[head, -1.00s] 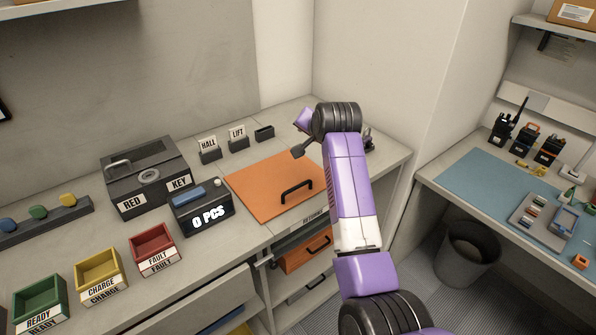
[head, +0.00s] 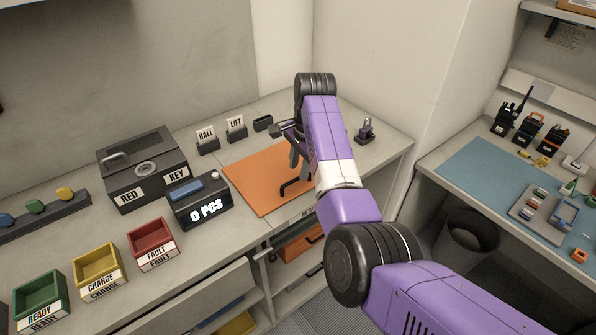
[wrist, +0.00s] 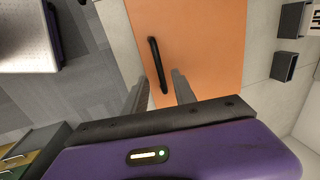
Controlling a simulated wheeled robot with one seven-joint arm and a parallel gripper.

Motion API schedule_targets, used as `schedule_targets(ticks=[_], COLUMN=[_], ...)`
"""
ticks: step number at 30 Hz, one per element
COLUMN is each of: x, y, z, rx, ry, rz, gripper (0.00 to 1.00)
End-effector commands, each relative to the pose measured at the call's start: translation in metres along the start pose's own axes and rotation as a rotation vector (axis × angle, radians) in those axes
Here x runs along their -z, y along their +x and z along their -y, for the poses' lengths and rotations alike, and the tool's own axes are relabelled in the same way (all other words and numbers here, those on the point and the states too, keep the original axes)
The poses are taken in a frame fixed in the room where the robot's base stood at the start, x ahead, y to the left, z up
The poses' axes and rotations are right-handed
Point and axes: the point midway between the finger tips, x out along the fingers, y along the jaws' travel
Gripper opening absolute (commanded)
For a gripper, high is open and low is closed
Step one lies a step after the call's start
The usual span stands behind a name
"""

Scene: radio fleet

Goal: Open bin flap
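The bin flap is an orange panel (head: 252,178) lying closed, flush with the counter. Its black bar handle (head: 287,187) is partly hidden behind my arm in the head view. In the wrist view the orange panel (wrist: 210,50) fills the upper middle, with the whole handle (wrist: 155,62) on it. My gripper (wrist: 160,92) is open and empty. Its two fingers lie on either side of the handle's near end in the wrist view, seemingly above it; contact cannot be told. In the head view my gripper (head: 293,152) is over the flap.
A black RED KEY box (head: 145,168) and a 0 PCS counter (head: 202,205) stand left of the flap. HALL and LIFT card holders (head: 207,146) stand behind it. A small dark stand (head: 365,132) is to the right. Below is an orange drawer (head: 300,243).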

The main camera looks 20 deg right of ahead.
Motion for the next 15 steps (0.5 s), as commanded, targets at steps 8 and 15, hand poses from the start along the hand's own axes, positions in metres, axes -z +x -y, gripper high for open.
schedule_targets(ticks=[8,15], x=[0.0,0.0], y=[0.029,0.032], z=[0.0,0.0], rx=[0.001,0.002], ry=[-0.001,-0.001], rz=[0.0,0.0], gripper=[0.32,0.32])
